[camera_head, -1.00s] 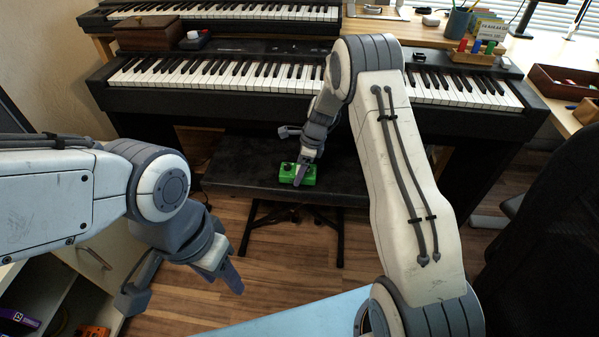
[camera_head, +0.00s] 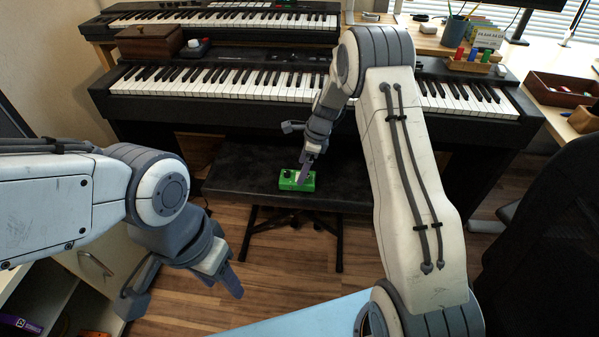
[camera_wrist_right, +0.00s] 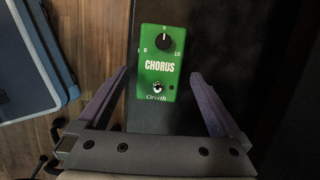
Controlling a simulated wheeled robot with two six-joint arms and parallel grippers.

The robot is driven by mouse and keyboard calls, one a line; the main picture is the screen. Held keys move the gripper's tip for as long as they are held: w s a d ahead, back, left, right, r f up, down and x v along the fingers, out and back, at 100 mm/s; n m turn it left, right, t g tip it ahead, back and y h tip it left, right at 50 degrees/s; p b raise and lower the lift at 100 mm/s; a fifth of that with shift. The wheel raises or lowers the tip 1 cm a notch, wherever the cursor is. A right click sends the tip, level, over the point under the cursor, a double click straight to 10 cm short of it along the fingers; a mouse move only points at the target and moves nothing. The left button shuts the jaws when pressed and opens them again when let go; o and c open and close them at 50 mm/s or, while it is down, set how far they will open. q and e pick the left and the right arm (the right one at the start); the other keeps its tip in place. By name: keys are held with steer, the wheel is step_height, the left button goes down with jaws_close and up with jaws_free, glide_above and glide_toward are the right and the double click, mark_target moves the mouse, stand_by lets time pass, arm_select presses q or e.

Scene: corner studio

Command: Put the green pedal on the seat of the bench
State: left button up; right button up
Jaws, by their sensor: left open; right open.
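The green pedal (camera_head: 297,181) lies on the black bench seat (camera_head: 235,172), near its front edge. In the right wrist view the pedal (camera_wrist_right: 158,64) shows its knob, switch and the word CHORUS. My right gripper (camera_head: 296,160) is open just above and behind the pedal. In the right wrist view its two fingers (camera_wrist_right: 157,95) stand apart on either side of the pedal's lower end, with a gap on each side. My left gripper (camera_head: 186,292) is open and empty, low at the left over the floor, away from the bench.
A black piano (camera_head: 130,115) with a second keyboard (camera_head: 225,16) above stands behind the bench. A dark chair (camera_head: 545,235) is at the right. A light blue surface (camera_head: 290,318) lies in front. An open cabinet (camera_head: 75,285) is at lower left. Bare seat shows left of the pedal.

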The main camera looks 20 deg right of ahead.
steer(key=w+p+v, duration=0.1)
steer(key=p+v, duration=0.1)
steer(key=v, duration=0.5)
steer(key=s+a+r+n+g, duration=0.1)
steer(key=s+a+r+n, duration=1)
steer(key=s+a+n, duration=0.3)
steer(key=s+a+r+n+h, duration=0.1)
steer(key=s+n, duration=0.6)
steer(key=s, duration=0.4)
steer(key=s+a+r+n, duration=0.1)
steer(key=s+n, duration=0.7)
steer(key=s, duration=0.4)
steer(key=shift+r+h, duration=0.35)
steer(key=shift+h, duration=0.05)
step_height(320, 180, up, 26)
steer(key=p, duration=2.5)
steer(key=shift+f, duration=0.2)
